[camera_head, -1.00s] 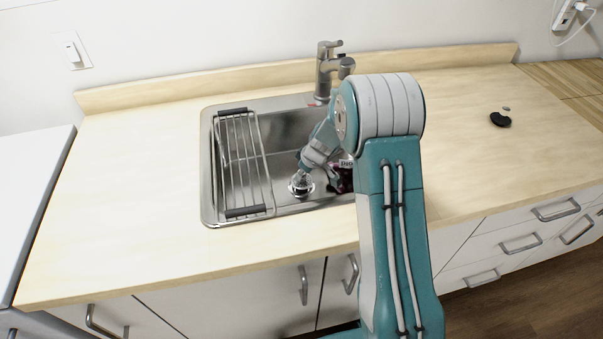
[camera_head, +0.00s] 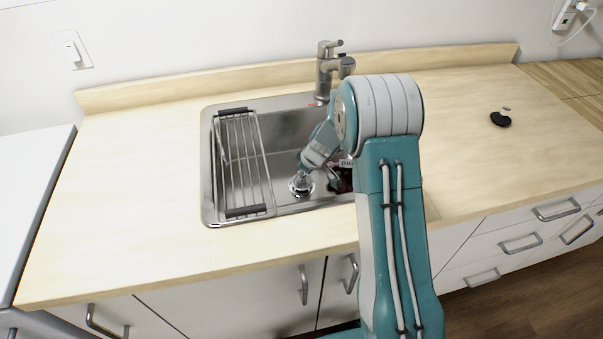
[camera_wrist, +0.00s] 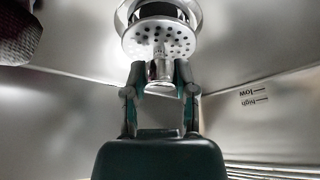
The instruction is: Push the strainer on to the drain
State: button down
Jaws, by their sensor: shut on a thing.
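The metal strainer (camera_wrist: 160,38) is in the wrist view, a perforated disc with a knob (camera_wrist: 160,70). My gripper (camera_wrist: 159,76) is shut on the strainer's knob, with one finger on each side. The round drain (camera_wrist: 128,12) shows as a metal ring around and beyond the strainer; I cannot tell whether the strainer is seated in it. In the head view, the strainer (camera_head: 300,185) is at the drain in the sink floor. My gripper (camera_head: 303,172) is partly hidden there behind its own wrist.
The steel sink (camera_head: 205,190) has a wire drying rack (camera_head: 240,160) across its left side. A dark object (camera_head: 340,182) lies in the sink just right of my gripper. The faucet (camera_head: 325,70) stands behind the sink. The wooden counter (camera_head: 130,190) is clear on the left.

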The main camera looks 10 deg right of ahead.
jog(key=shift+f, duration=0.9)
jog(key=shift+c, duration=1.7)
grip_release()
jog(key=v, duration=1.1)
jog(key=shift+d+r, duration=0.25)
jog(key=shift+r, duration=0.1)
jog(key=shift+s, duration=0.15)
